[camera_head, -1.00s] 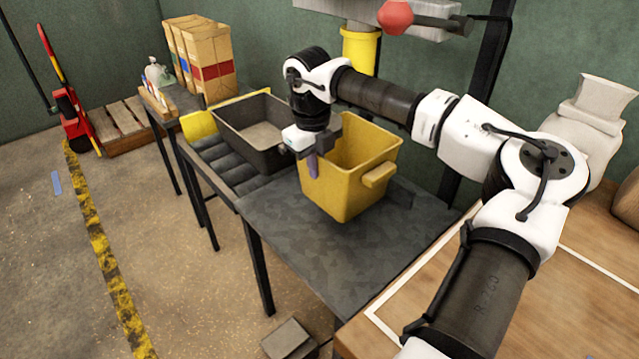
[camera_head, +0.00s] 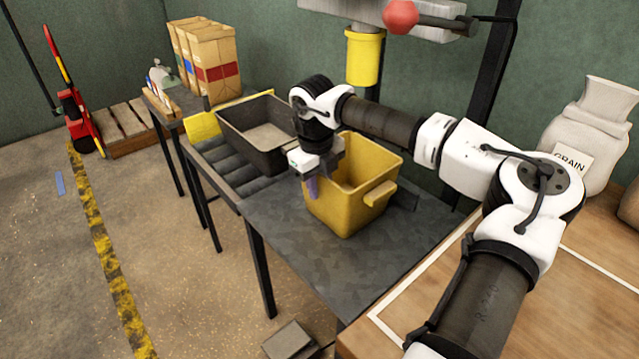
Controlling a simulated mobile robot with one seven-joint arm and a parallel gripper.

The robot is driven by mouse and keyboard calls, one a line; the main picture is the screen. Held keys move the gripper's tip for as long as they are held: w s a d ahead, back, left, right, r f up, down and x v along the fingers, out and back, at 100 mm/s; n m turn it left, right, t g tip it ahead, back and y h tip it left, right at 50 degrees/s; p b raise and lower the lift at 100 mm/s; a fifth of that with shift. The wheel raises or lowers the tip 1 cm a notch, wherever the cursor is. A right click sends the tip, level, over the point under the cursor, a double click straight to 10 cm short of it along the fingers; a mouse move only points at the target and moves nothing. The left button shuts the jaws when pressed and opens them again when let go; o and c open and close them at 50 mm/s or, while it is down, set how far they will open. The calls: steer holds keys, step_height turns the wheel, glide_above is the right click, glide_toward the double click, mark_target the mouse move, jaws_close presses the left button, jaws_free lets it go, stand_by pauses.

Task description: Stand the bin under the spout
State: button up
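The yellow bin (camera_head: 346,205) is upright and open-topped, over the dark metal table (camera_head: 290,240). Whether its base touches the table I cannot tell. A block handle sticks out on its right side. My gripper (camera_head: 313,182) points down at the bin's left wall, with a purplish finger against the outside. It appears shut on that wall or a handle there; the other finger is hidden. The spout (camera_head: 363,58) is a yellow cylinder hanging behind and above the bin. The bin stands nearer than the spout, not directly below it.
A dark grey tray (camera_head: 237,140) stands on rollers left of the bin. A red-knobbed lever (camera_head: 400,17) sits beside the spout, and a dark post (camera_head: 490,85) rises behind at right. The table front is bare. A grain sack (camera_head: 590,135) stands at right.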

step_height(320, 180, up, 12)
steer(key=p, duration=0.1)
steer(key=shift+s+a+r, duration=0.15)
steer(key=shift+s+a, duration=0.15)
steer(key=shift+s, duration=0.05)
